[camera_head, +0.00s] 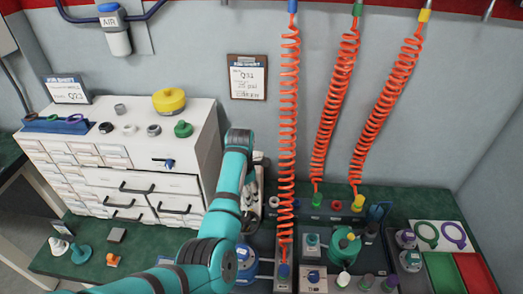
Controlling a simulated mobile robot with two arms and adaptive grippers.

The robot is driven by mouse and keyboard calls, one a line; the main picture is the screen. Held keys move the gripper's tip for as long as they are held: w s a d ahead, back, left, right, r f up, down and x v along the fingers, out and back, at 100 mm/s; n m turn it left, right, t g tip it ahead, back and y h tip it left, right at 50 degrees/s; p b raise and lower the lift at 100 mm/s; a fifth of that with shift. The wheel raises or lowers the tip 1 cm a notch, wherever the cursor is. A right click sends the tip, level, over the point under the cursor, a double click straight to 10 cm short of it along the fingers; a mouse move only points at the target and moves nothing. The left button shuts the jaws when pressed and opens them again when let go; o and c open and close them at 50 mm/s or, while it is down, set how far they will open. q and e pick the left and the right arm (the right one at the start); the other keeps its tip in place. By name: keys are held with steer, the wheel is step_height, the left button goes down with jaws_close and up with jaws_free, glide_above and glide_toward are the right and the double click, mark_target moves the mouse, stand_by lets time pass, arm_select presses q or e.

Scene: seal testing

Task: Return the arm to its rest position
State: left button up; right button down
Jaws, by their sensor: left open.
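My left arm, teal with dark joint bands, comes in from the bottom left, bends near the bottom middle and rises beside the white drawer cabinet (185,165). My left gripper (250,207) hangs at the arm's far end over the back of the green bench, just right of the cabinet. It is open, and I see nothing held in it. The arm partly covers it, so its fingertips show poorly. My right gripper is not in view.
Coiled red hoses (288,130) hang right of my left gripper. The bench at right holds a green device (345,245), small fittings, a green tray (445,272) and a red tray (475,272). A yellow-topped item (169,100) and several rings sit on the cabinet.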

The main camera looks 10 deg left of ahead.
arm_select(q)
steer(key=s+a+f+m+t+y, duration=0.1)
steer(key=s+a+f+m, duration=0.25)
steer(key=s+m, duration=0.3)
steer(key=s+a+f+m+t, duration=0.1)
steer(key=s+a+f+m, duration=0.2)
steer(key=s+a+m, duration=0.35)
steer(key=s+d+r+m+t, duration=0.1)
steer(key=s+d+r+m, duration=0.15)
steer(key=s+m, duration=0.4)
steer(key=s+d+r+m+h, duration=0.1)
steer(key=s+d+r+m, duration=0.15)
steer(key=s+m, duration=0.4)
steer(key=s+d+r+m+t, duration=0.1)
steer(key=s+d+r+m, duration=0.2)
steer(key=s, duration=0.5)
step_height(320, 180, down, 28)
steer(key=s+m+g+b, duration=0.1)
steer(key=g, duration=0.1)
steer(key=s+a+f+g, duration=0.1)
steer(key=s+a+f, duration=0.1)
steer(key=s+f, duration=1.5)
steer(key=shift+a+f+b, duration=0.15)
steer(key=shift+a+b, duration=0.25)
